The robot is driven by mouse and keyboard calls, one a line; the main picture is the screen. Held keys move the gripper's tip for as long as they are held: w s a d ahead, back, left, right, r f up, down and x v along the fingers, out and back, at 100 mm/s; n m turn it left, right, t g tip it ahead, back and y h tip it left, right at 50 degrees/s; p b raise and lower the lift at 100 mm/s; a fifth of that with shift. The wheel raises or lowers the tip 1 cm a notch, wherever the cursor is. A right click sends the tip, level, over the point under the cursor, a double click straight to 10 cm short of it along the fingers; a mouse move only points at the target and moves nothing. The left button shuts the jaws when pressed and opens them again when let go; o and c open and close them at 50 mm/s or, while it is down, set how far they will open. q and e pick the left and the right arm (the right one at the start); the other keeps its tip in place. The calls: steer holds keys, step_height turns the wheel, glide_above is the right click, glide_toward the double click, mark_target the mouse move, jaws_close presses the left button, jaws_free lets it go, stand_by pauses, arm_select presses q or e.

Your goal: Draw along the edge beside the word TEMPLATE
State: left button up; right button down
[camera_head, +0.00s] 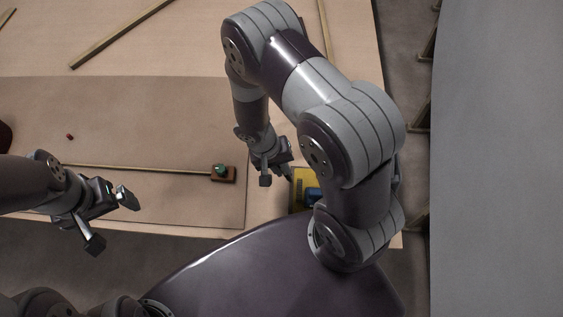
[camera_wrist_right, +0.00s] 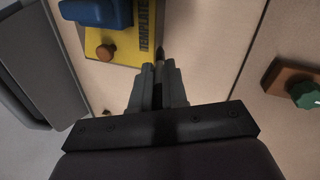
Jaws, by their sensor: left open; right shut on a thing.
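A yellow template (camera_head: 298,178) with a blue handle (camera_head: 313,195) lies on the bench's near right part, partly hidden by my right arm. In the right wrist view the word TEMPLATE runs along the right edge of the yellow plate (camera_wrist_right: 126,52), beside a brown knob (camera_wrist_right: 106,51). My right gripper (camera_head: 277,173) is shut on a slim dark marking tool (camera_wrist_right: 160,54). Its tip points at the plate's lettered edge, close to the corner; I cannot tell whether it touches the surface. My left gripper (camera_head: 112,218) is open and empty, at the bench's front left.
A thin batten (camera_head: 150,168) ends at a brown block with a green knob (camera_head: 223,173), left of the template. The block also shows in the right wrist view (camera_wrist_right: 285,78). A small red piece (camera_head: 70,137) lies at left. A wooden strip (camera_head: 120,35) lies farther back.

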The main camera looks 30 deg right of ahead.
steer(key=shift+s+a, duration=0.5)
steer(key=shift+s, duration=0.35)
steer(key=shift+s+a+b, duration=0.25)
steer(key=shift+s+b, duration=0.15)
steer(key=shift+b, duration=0.1)
steer(key=shift+s+a, duration=0.5)
steer(key=shift+s, duration=0.3)
steer(key=shift+s+a+b, duration=0.25)
steer(key=shift+s+b, duration=0.15)
steer(key=shift+b, duration=0.05)
steer(key=shift+s+a, duration=0.5)
steer(key=shift+s, duration=0.3)
steer(key=shift+s+a+b, duration=0.2)
steer(key=shift+s+b, duration=0.15)
step_height(320, 180, up, 13)
steer(key=p, duration=1.1)
